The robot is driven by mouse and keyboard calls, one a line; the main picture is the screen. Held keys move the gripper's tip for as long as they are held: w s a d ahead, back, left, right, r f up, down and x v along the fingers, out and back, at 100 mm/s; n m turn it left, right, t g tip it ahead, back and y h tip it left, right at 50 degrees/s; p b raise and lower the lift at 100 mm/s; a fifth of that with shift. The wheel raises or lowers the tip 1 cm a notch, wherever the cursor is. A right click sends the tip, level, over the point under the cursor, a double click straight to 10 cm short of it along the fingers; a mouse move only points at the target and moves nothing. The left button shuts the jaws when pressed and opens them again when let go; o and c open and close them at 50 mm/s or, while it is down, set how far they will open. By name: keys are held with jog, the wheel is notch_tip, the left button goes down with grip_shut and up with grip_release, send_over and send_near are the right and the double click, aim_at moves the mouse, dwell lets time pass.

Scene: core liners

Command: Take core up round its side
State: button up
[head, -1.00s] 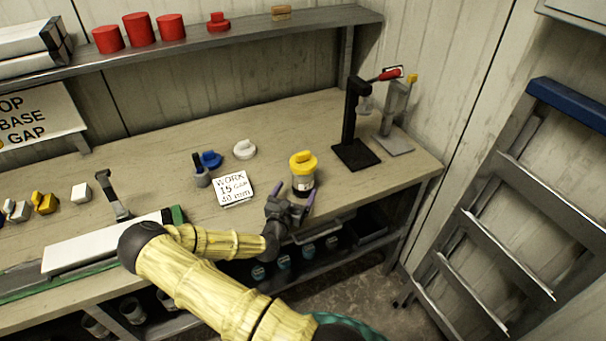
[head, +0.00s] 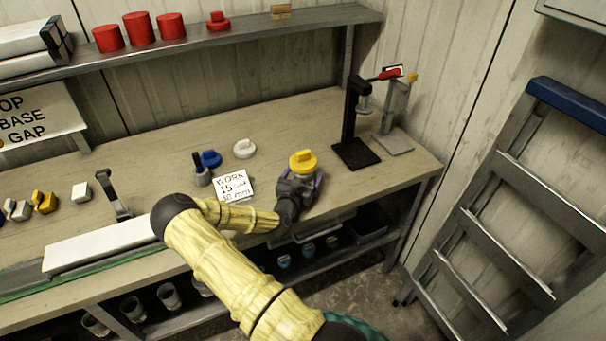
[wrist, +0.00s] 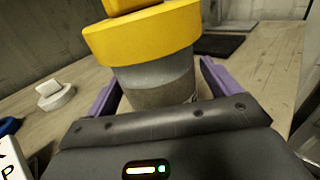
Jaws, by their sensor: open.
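The core (wrist: 160,82) is a grey cylinder standing upright on the bench, with a yellow cap (head: 303,161) on top. In the wrist view the yellow cap (wrist: 143,33) fills the upper middle. My gripper (head: 303,180) is open at the core's side, below the cap. In the wrist view its purple fingers (wrist: 155,85) stand one on each side of the core, with a gap showing on the left. The lower part of the core is hidden behind the gripper body. In the head view my gripper hides most of the core.
A black press stand (head: 355,150) and a grey stand (head: 393,140) are to the right behind. A white sign card (head: 233,187), a white cap (head: 244,149) and a blue cap (head: 211,159) lie to the left. A shelf (head: 240,36) runs above the bench. A ladder (head: 500,210) leans at right.

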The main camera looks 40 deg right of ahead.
jog(key=c, duration=1)
jog(key=shift+r, duration=0.1)
jog(key=shift+r, duration=0.35)
jog(key=shift+s, duration=0.1)
jog(key=s+a, duration=0.1)
jog(key=s, duration=0.3)
jog(key=s+a+p, duration=0.1)
jog(key=s, duration=0.4)
jog(key=s+a, duration=0.1)
jog(key=s, duration=0.4)
jog(key=shift+s+a+p, duration=0.2)
jog(key=shift+a+p, duration=0.05)
jog(key=shift+p, duration=0.05)
dwell(2.1)
jog(key=shift+r+p, duration=1.8)
jog(key=shift+r, duration=0.7)
jog(key=shift+r, duration=0.1)
